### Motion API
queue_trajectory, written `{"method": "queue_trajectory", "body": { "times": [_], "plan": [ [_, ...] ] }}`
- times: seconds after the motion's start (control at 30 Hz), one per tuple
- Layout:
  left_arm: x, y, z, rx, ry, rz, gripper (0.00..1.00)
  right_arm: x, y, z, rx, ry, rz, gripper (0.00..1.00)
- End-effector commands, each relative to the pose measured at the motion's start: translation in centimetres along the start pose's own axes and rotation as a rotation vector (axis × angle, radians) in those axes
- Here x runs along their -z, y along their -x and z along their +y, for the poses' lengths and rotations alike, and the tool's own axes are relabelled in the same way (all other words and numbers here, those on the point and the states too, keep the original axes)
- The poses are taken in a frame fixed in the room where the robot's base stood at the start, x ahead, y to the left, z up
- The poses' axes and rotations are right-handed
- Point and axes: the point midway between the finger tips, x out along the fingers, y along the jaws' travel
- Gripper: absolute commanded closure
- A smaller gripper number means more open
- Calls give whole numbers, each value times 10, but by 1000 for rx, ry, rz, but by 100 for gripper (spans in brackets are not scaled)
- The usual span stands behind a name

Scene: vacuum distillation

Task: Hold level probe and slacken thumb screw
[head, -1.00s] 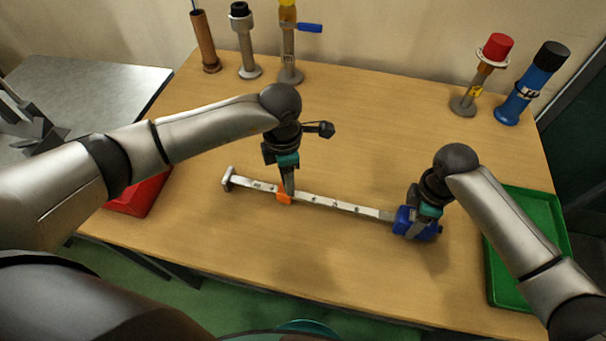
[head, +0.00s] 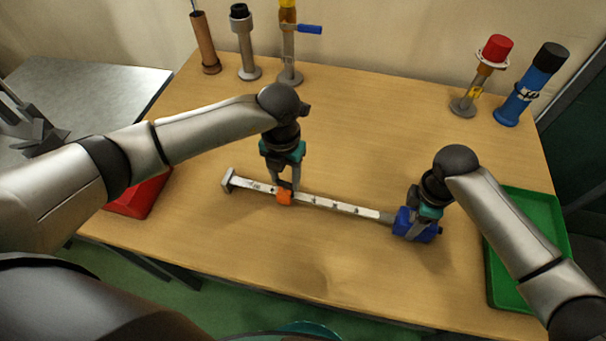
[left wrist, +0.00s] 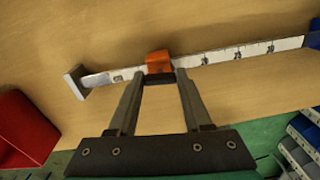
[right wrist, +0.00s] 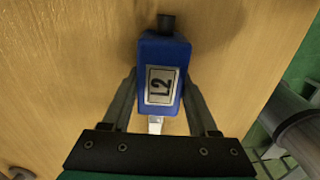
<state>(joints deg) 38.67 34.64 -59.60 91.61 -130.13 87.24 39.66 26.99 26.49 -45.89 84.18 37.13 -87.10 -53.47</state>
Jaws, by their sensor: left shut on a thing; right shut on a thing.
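The level probe is a long pale bar (head: 335,205) with printed marks, a square end plate (head: 228,180) at the left and a blue head (head: 425,231) at the right. It lies across the table. An orange slider (head: 284,198) sits around the bar; it also shows in the left wrist view (left wrist: 158,59). My left gripper (head: 287,187) points down and is shut on the dark thumb screw (left wrist: 159,79) on the slider's side.
A green tray (head: 497,270) is at the right edge, partly behind my right arm. A red bin (head: 145,197) is at the left. Several upright instruments stand along the back, including a blue cylinder (head: 525,90) and a brown tube (head: 205,45).

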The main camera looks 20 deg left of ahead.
Motion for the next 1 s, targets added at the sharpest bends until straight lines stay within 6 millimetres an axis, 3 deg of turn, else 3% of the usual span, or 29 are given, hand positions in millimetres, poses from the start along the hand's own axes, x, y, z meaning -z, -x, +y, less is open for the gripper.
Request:
{"method": "queue_trajectory", "body": {
  "times": [0.3,0.83,0.87,1.0],
  "plan": [
    [0,0,0,0,116,-1,100,0,0,0,-1,0,0,100],
    [-1,0,0,0,138,-2,100,0,0,0,-1,0,0,100],
    [-1,0,0,1,138,-2,48,0,0,0,-1,-1,0,100],
    [0,0,0,0,137,-2,33,0,0,0,0,-1,0,100]
  ]
}}
